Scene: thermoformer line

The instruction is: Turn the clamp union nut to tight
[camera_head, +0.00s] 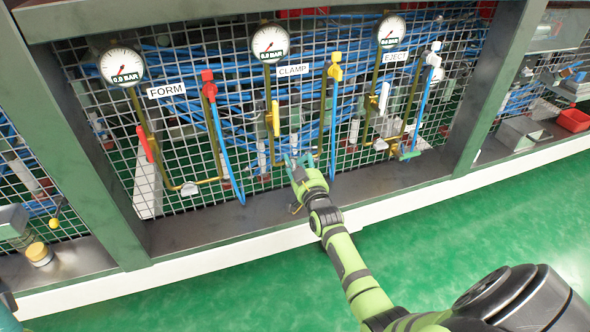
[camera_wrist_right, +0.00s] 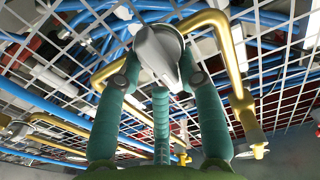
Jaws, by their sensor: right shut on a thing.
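The clamp union nut (camera_wrist_right: 158,52) is a grey winged nut on a brass pipe (camera_wrist_right: 222,30), seen at the top middle of the right wrist view. My right gripper (camera_head: 298,160) reaches the pipework below the CLAMP label (camera_head: 292,70) in the head view. In the right wrist view its teal fingers (camera_wrist_right: 160,66) are closed on either side of the nut, touching it. The nut's wing points down and to the right between them. In the head view the gripper hides most of the nut.
Wire mesh and blue hoses lie behind the pipes. The yellow clamp valve handle (camera_head: 276,118) is just above the gripper. The FORM line's nut (camera_head: 189,188) is to the left and the EJECT line's nut (camera_head: 380,145) to the right. A grey ledge (camera_head: 235,227) runs below.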

